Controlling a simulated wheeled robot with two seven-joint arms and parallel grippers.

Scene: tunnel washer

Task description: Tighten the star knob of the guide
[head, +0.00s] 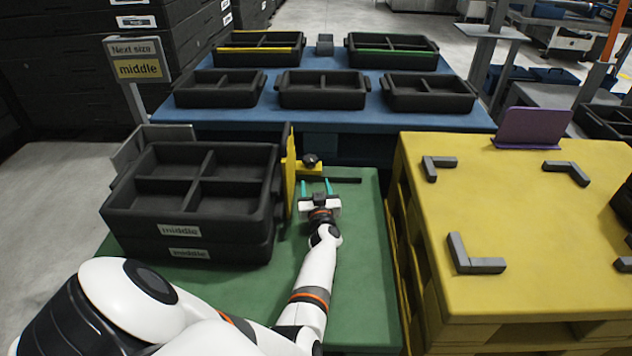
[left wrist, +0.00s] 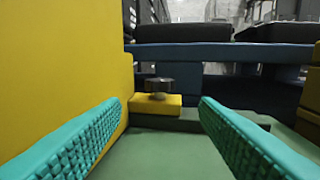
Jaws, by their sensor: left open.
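The star knob (head: 310,160) is dark and sits on the yellow foot of the guide (head: 289,165), a yellow upright plate beside the stacked crates. In the left wrist view the knob (left wrist: 159,86) stands above a small yellow block, right of the big yellow plate (left wrist: 60,70). My left gripper (head: 317,185) is open with teal fingers, over the green table in front of the knob. In the left wrist view the knob lies ahead, between the spread left gripper (left wrist: 160,105) fingers and apart from them. My right gripper is not in view.
Black divided crates (head: 190,205) labelled "middle" are stacked left of the guide on the green table (head: 355,250). A sign (head: 137,60) reads "Next size middle". A yellow pallet (head: 530,240) with grey corner pieces stands right. A blue table (head: 320,122) with several black trays stands behind.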

